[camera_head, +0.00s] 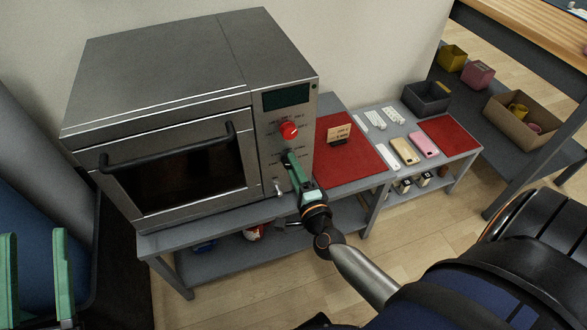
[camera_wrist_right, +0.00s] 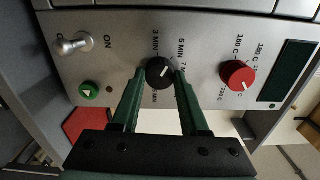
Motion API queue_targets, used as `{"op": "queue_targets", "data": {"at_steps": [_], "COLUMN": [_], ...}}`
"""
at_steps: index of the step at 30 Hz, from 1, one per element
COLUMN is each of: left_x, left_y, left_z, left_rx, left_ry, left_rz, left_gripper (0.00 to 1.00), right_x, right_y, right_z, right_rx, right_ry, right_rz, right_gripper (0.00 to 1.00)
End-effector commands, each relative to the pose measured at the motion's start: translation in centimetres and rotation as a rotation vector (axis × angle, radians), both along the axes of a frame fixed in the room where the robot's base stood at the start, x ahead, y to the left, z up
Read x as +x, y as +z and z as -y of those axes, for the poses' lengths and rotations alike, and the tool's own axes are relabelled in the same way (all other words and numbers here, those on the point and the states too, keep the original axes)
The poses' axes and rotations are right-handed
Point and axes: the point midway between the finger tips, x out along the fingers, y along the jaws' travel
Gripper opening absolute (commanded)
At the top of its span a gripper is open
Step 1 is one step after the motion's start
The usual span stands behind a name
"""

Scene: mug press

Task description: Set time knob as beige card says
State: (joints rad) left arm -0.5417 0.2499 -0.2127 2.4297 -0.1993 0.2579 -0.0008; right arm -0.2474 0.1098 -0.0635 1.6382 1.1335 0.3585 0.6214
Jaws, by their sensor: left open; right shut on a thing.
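The black time knob (camera_wrist_right: 160,71) is on the oven's metal panel, with minute labels such as 3 MIN and 5 MIN around it. Its small pale pointer mark shows, but I cannot tell exactly which label it points to. My right gripper (camera_wrist_right: 159,80) is shut on this knob, one green finger on each side. In the head view my right gripper (camera_head: 289,158) covers the knob. The beige card (camera_head: 339,134) stands on a dark holder on a red mat; its writing is too small to read. My left gripper (camera_head: 36,275) is open and empty at the lower left.
A red temperature knob (camera_wrist_right: 237,75), a green button (camera_wrist_right: 89,92) and a metal toggle lever (camera_wrist_right: 75,45) sit near the time knob. The oven (camera_head: 180,130) fills the left of the bench. White, tan and pink items lie right of the red mat (camera_head: 365,165).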

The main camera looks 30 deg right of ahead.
Motion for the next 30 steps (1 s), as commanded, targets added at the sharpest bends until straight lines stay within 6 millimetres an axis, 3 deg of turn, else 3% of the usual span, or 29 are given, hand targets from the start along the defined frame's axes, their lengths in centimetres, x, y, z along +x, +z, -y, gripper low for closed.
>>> {"op": "queue_targets", "data": {"at_steps": [12,29,30], "left_x": [-1.4,-1.7,-1.7], "left_y": [2.6,3.1,3.1], "left_z": [0.3,0.3,0.3], "left_rx": [0.003,0.002,0.002], "left_ry": [-0.023,-0.025,-0.025], "left_rz": [0.130,0.146,0.145], "left_gripper": [0.50,0.50,0.50], "right_x": [0.0,0.0,0.0], "right_y": [-0.1,-0.1,-0.1], "right_z": [-0.1,-0.1,-0.1], "right_rx": [0.190,0.216,0.216], "right_ry": [0.001,0.002,0.002], "right_rz": [0.045,0.050,0.050], "right_gripper": [0.00,0.00,0.48]}}
